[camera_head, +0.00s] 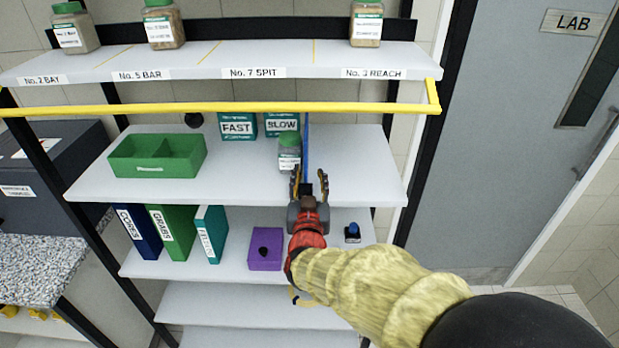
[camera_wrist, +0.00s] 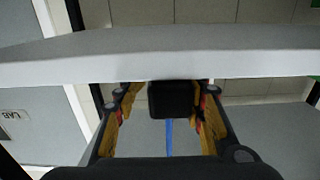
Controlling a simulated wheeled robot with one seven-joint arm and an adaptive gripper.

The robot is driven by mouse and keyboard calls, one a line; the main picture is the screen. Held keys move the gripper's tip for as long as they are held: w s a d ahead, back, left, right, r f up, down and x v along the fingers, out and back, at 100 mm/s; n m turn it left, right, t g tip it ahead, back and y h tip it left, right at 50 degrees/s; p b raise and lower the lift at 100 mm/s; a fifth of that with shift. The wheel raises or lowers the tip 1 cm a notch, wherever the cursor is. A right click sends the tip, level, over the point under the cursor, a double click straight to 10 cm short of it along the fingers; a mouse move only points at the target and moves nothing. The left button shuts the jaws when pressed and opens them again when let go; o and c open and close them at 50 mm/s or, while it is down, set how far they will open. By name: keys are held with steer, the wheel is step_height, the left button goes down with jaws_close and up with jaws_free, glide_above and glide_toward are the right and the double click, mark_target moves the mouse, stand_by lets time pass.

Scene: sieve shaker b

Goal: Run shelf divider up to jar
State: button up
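The shelf divider is a thin blue upright panel (camera_head: 306,140) on the second shelf, seen nearly edge-on. A dark block at its near end lies between my fingers and also shows in the wrist view (camera_wrist: 172,99). A blue strip of the divider (camera_wrist: 168,137) shows there too. A jar with a green lid (camera_head: 289,158) stands just left of the divider; I cannot tell whether they touch. My gripper (camera_head: 309,178) is at the shelf's front edge, its fingers spread on both sides of the dark block. In the wrist view, a gap shows between the left finger and the block.
A green tray (camera_head: 157,155) is at the shelf's left. A yellow rail (camera_head: 220,107) crosses above. Binders (camera_head: 172,232) and a purple block (camera_head: 265,250) stand below. The shelf right of the divider is clear.

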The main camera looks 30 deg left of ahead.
steer(key=shift+o, duration=0.2)
steer(key=v, duration=1.2)
